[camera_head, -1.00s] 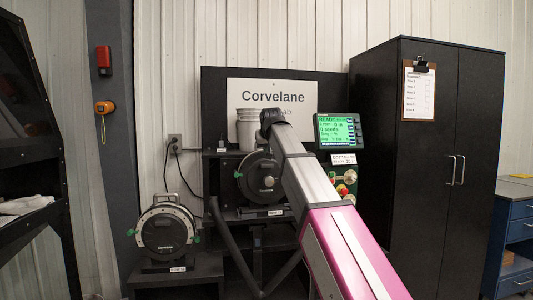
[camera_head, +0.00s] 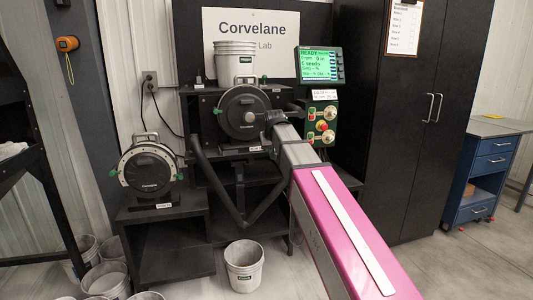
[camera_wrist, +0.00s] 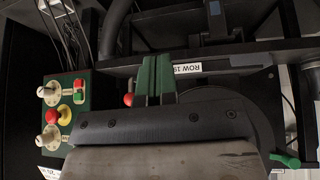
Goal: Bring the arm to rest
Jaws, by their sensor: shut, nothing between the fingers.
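My arm reaches up from the lower right in the head view, with a pink link and a grey link. Its dark far end (camera_head: 276,122) lies in front of the right edge of the mounted round black seed meter (camera_head: 243,114). The fingers cannot be made out in the head view. In the wrist view, my gripper (camera_wrist: 155,62) shows green fingers together, with nothing seen between them. Behind the gripper is the dark round meter body (camera_wrist: 255,105), partly hidden. Whether the gripper touches the meter cannot be told.
A control panel (camera_head: 321,124) with knobs and a green screen (camera_head: 317,62) stand close right of the arm's end. A white bucket (camera_head: 235,60) sits above the meter. A second meter (camera_head: 148,172) is on the left stand. A floor bucket (camera_head: 244,268) and black cabinet (camera_head: 400,130) are nearby.

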